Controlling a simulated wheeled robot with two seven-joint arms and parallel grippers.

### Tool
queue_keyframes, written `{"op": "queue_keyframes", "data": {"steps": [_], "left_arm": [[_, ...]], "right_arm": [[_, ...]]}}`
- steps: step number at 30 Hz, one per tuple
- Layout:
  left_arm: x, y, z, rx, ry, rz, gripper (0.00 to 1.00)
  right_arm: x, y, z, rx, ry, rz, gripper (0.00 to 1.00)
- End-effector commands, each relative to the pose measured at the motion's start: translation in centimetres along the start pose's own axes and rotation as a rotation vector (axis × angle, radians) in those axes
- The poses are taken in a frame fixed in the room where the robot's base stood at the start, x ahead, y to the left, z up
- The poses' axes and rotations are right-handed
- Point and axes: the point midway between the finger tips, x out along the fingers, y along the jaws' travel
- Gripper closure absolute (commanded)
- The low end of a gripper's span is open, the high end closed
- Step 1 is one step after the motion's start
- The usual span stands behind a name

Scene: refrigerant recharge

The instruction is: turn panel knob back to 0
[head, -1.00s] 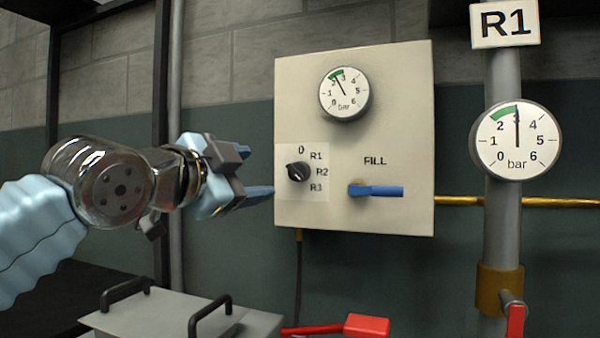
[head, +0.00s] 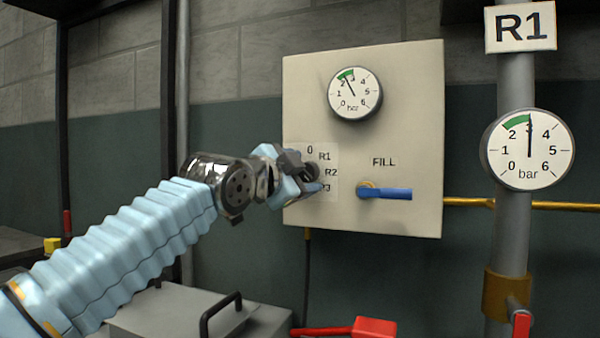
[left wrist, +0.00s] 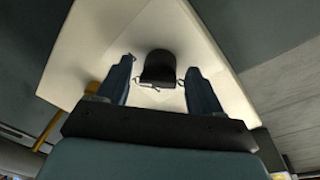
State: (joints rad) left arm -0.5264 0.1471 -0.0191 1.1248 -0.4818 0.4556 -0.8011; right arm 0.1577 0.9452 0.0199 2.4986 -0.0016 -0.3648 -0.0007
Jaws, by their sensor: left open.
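The black panel knob (head: 312,171) is on the cream panel (head: 405,120), beside the marks 0, R1, R2 and R3. My left gripper (head: 316,182) is at the knob and partly covers it and the R3 mark in the head view. In the left wrist view the dark knob (left wrist: 158,66) shows between the two spread blue fingertips, with gaps at both sides. The left gripper is open and not closed on it. I cannot read where the knob's pointer stands. My right gripper is not in view.
A blue FILL lever (head: 388,194) lies level, right of the knob. A small gauge (head: 354,94) sits above. A large gauge (head: 528,150) and R1 sign (head: 520,27) are on the grey pipe at right. A red handle (head: 372,327) and grey lidded box (head: 180,310) are below.

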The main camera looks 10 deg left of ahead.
Motion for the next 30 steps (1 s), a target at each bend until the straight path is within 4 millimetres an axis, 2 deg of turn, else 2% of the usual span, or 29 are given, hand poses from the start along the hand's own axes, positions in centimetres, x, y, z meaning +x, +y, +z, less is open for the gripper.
{"op": "queue_keyframes", "data": {"steps": [1,11,20,30], "left_arm": [[0.0,0.0,0.0,0.000,0.000,0.000,0.36],[-0.1,-0.1,0.0,0.000,0.001,-0.001,0.86],[-0.1,-0.1,0.0,-0.035,0.004,-0.007,0.87],[-0.1,0.1,0.1,-0.249,0.022,-0.031,0.87]], "right_arm": [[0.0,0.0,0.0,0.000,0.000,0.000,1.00],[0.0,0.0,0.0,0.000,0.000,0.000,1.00],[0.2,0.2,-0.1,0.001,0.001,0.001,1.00],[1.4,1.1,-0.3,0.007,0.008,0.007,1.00]]}}
